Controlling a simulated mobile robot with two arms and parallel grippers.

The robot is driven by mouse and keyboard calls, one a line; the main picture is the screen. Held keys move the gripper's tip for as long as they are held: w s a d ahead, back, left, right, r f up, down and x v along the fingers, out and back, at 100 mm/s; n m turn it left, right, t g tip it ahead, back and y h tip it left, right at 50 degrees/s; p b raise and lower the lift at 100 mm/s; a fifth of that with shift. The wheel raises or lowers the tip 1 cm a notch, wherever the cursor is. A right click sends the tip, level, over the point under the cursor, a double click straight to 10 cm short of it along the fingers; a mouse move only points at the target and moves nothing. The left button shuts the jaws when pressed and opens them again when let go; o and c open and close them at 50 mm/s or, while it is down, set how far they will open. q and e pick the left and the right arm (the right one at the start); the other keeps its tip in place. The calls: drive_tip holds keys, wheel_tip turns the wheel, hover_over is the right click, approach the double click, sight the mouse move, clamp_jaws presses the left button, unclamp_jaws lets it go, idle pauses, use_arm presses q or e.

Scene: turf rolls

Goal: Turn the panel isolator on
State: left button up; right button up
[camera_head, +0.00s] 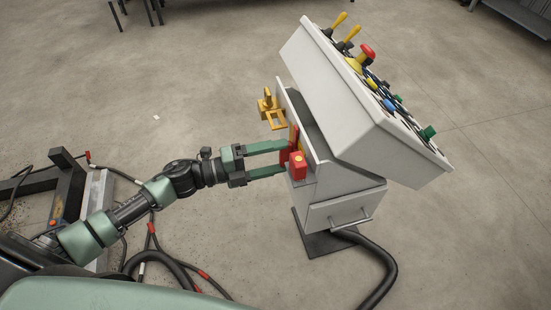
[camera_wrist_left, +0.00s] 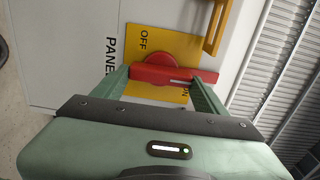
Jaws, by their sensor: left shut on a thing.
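The panel isolator has a red handle (camera_wrist_left: 175,76) with a round red hub (camera_wrist_left: 160,62) on a yellow plate (camera_wrist_left: 142,42). In the left wrist view the handle lies crosswise. "OFF" shows above it, and part of another label shows below right, mostly hidden by a finger. My left gripper (camera_wrist_left: 163,82) is shut on the handle, with a finger at each side. In the head view my left gripper (camera_head: 284,159) reaches the side of the white control console (camera_head: 335,105), at the red and yellow parts there. My right gripper is not in view.
A yellow bracket (camera_head: 271,110) sticks out of the console just above the isolator. The sloped top carries levers and a red mushroom button (camera_head: 367,53). A thick black hose (camera_head: 385,265) runs from the console's base. The floor behind is mostly clear.

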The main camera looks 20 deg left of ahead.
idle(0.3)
use_arm(q)
drive_tip(key=o, duration=1.4)
drive_tip(key=v, duration=0.8)
